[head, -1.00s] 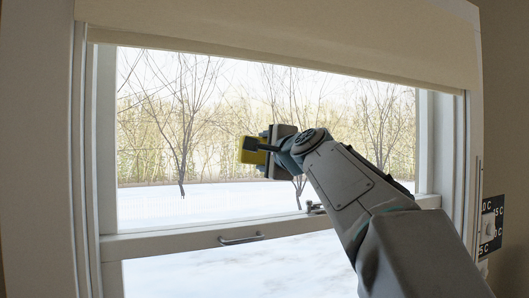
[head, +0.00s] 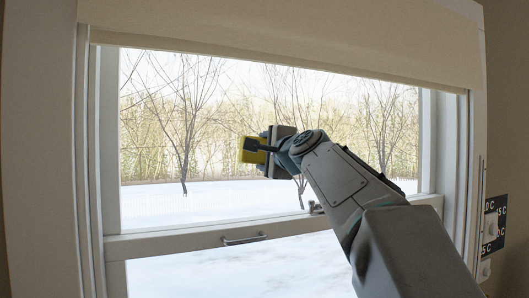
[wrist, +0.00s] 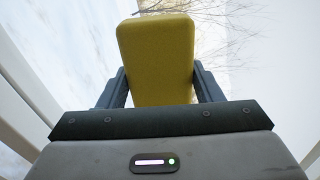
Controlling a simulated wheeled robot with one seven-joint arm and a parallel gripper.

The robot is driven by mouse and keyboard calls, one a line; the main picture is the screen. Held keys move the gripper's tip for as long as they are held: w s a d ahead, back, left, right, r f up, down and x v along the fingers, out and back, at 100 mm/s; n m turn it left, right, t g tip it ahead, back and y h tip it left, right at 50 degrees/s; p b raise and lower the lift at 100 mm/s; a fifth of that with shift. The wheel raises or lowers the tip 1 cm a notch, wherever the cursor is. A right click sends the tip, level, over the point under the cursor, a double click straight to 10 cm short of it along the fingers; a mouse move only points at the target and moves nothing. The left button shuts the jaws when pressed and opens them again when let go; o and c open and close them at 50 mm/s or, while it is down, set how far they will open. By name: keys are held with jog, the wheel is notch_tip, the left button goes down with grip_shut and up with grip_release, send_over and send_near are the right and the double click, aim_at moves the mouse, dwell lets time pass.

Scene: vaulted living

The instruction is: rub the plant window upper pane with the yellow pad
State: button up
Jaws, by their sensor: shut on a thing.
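The yellow pad (head: 252,150) is in my gripper (head: 262,147), in front of the middle of the upper pane (head: 225,205). In the wrist view the yellow pad (wrist: 155,60) stands between the two fingers of my gripper (wrist: 158,85), which are shut on its sides. The pane shows snow and bare trees through it. I cannot tell whether the pad's far face touches the glass. My gripper and arm hide part of the pane's right half.
A beige blind (head: 290,50) covers the window's top. The meeting rail (head: 170,242) below the pane carries a metal handle (head: 243,239) and a latch (head: 315,207). A panel with lettering (head: 492,228) is on the right wall. The pane's left part is clear.

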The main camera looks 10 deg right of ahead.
jog(key=shift+w+d+b, duration=0.15)
jog(key=shift+d+b, duration=0.15)
jog(key=shift+d, duration=0.75)
jog(key=shift+w+d+b, duration=0.15)
jog(key=shift+d+b, duration=0.15)
jog(key=shift+d, duration=0.7)
jog(key=shift+w+d, duration=0.85)
jog(key=shift+d, duration=2.95)
jog(key=shift+s+a+r+p, duration=0.35)
jog(key=shift+a+r+p, duration=0.25)
jog(key=shift+a, duration=1.35)
jog(key=shift+s+a+r+p, duration=0.4)
jog(key=shift+a+p, duration=0.3)
jog(key=shift+a, duration=1.3)
jog(key=shift+s+a+r+p, duration=0.4)
jog(key=shift+a+p, duration=0.25)
jog(key=shift+a, duration=1.3)
jog(key=shift+w+d+f+b, duration=0.15)
jog(key=shift+d+b, duration=0.15)
jog(key=shift+d, duration=0.35)
jog(key=shift+w+d+b, duration=0.15)
jog(key=shift+d+b, duration=0.15)
jog(key=shift+d, duration=0.35)
jog(key=w+d, duration=0.1)
jog(key=d, duration=0.8)
jog(key=shift+w, duration=0.4)
